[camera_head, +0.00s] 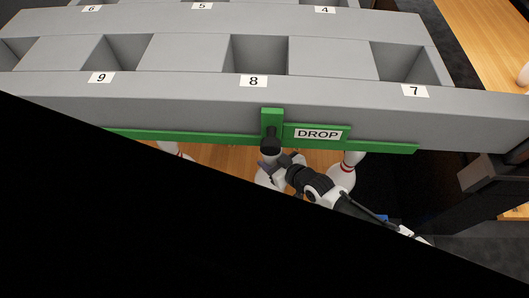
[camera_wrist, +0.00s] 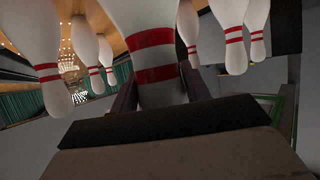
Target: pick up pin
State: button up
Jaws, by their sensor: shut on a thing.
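A white pin (camera_wrist: 150,60) with red bands fills the middle of the wrist view, between the fingers of my gripper (camera_wrist: 155,92). My gripper is shut on this pin around its red-banded part. The head view shows my gripper (camera_head: 276,163) under the green bar, with a white pin (camera_head: 265,180) at it, partly hidden by the gripper. In that view, another pin (camera_head: 343,172) stands to the right, and part of a further one (camera_head: 172,148) shows at left. Several other pins, such as one at the left (camera_wrist: 42,55) and one at the right (camera_wrist: 232,40), surround the held pin in the wrist view.
A grey rack (camera_head: 180,95) with numbered square openings spans above my gripper. A green bar with a DROP label (camera_head: 318,133) and a black knob (camera_head: 270,143) runs along its front. A dark post (camera_head: 485,175) stands at right. Black covers the lower left.

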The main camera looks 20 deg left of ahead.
jog(key=shift+s+d+r+p, duration=0.2)
jog(key=shift+d+r+p, duration=0.3)
jog(key=shift+p, duration=0.1)
jog(key=s+d+p, duration=0.1)
jog(key=p, duration=0.2)
jog(key=shift+d, duration=0.3)
jog(key=s+d+p, duration=0.4)
jog(key=d+p, duration=0.3)
jog(key=d, duration=0.1)
jog(key=shift+s+d+f, duration=0.15)
jog(key=shift+s+f, duration=0.15)
jog(key=shift+s, duration=0.05)
jog(key=o, duration=0.8)
grip_shut()
